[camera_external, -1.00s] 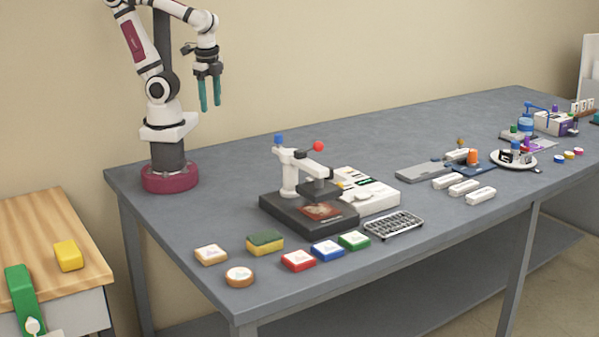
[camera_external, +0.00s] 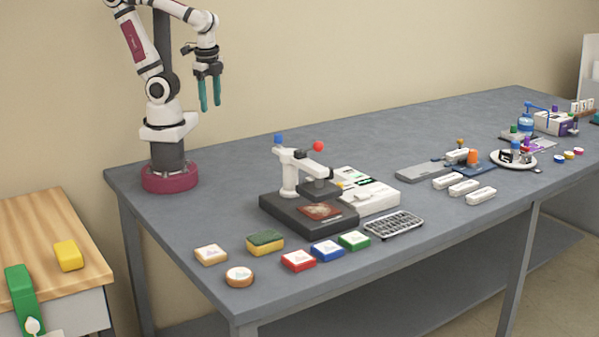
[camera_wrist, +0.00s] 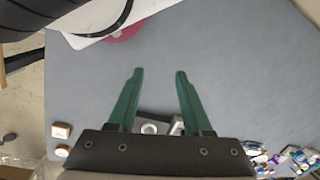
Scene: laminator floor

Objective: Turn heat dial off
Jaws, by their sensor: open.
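My gripper (camera_external: 210,105) hangs open and empty above the back left of the bench, its two green fingers pointing down. In the wrist view my gripper (camera_wrist: 156,75) shows its fingers apart, with only grey bench between the tips. A press with a dark base (camera_external: 280,213), a white post, and blue and red knobs stands to its front right, well apart from it. A white box (camera_external: 378,203) stands against the press's right side. I cannot make out which part is the heat dial or how it is set. In the wrist view my gripper hides most of the press.
Red (camera_external: 298,261), blue (camera_external: 327,251) and green (camera_external: 354,240) blocks lie along the front edge by a wire rack (camera_external: 394,225). A yellow-green sponge (camera_external: 265,243) lies nearby. White bars (camera_external: 464,188) and a plate (camera_external: 498,163) lie right. The back of the bench is clear.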

